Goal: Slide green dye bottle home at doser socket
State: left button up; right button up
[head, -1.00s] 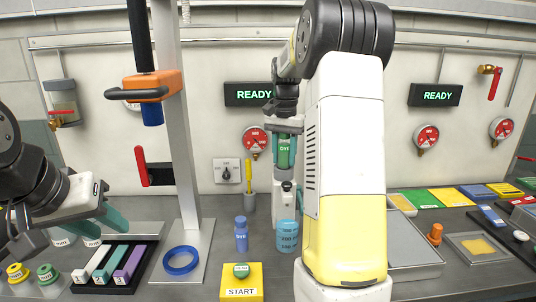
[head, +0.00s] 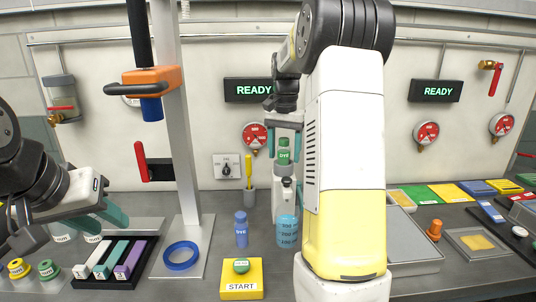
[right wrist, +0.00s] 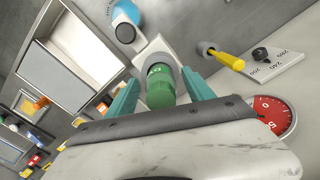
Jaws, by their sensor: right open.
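The green dye bottle (head: 284,153) stands upright on top of the white doser (head: 278,203). Whether it is fully seated in the socket cannot be told. My right gripper (head: 284,143) is open, its teal fingers apart on either side of the bottle's upper part. In the right wrist view the green cap (right wrist: 160,84) lies between the spread fingers, with a gap on each side. My left gripper (head: 113,216) hangs at the left, away from the doser; its finger opening is unclear.
A blue graduated beaker (head: 287,232) stands under the doser, and a blue bottle (head: 241,231) stands to its left. The yellow START button box (head: 241,281) is in front. A blue ring (head: 181,256) lies on the post's base plate. A black tray (head: 77,281) holds coloured bars.

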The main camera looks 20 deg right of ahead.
aim_at(285, 138)
notch_tip(285, 138, up, 7)
dwell(0.3)
